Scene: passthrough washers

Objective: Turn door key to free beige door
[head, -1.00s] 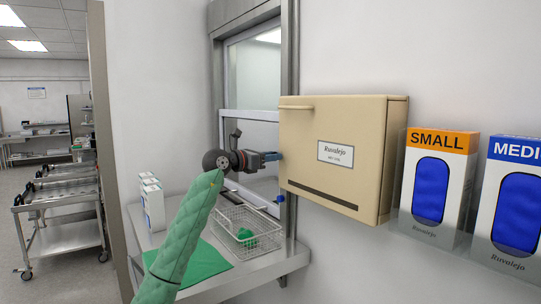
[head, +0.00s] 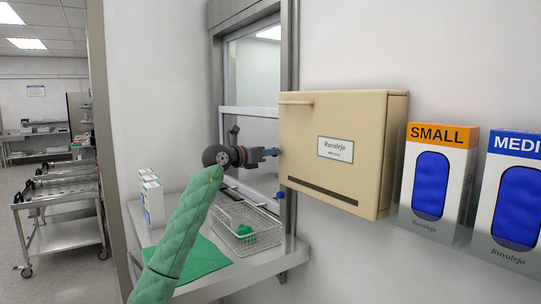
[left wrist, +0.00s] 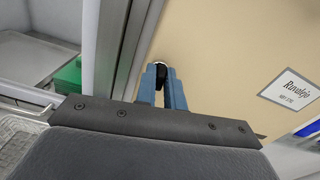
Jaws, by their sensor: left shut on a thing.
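The beige door (head: 325,180) fronts a wall box and appears closed, with a handle bar at its upper left. It also shows in the left wrist view (left wrist: 215,60). My left gripper (head: 275,152) is at the door's left edge, pointing right. In the left wrist view its blue fingers (left wrist: 161,82) are closed around a small black key (left wrist: 161,76), in front of a pale round lock on the beige surface. The fingers hide most of the key. My right gripper is not in view.
A wire basket (head: 262,247) with a green item stands on the steel ledge beside a green cloth (head: 200,262). SMALL (head: 440,139) and MEDI (head: 520,150) glove boxes hang to the right. A window frame is behind my gripper.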

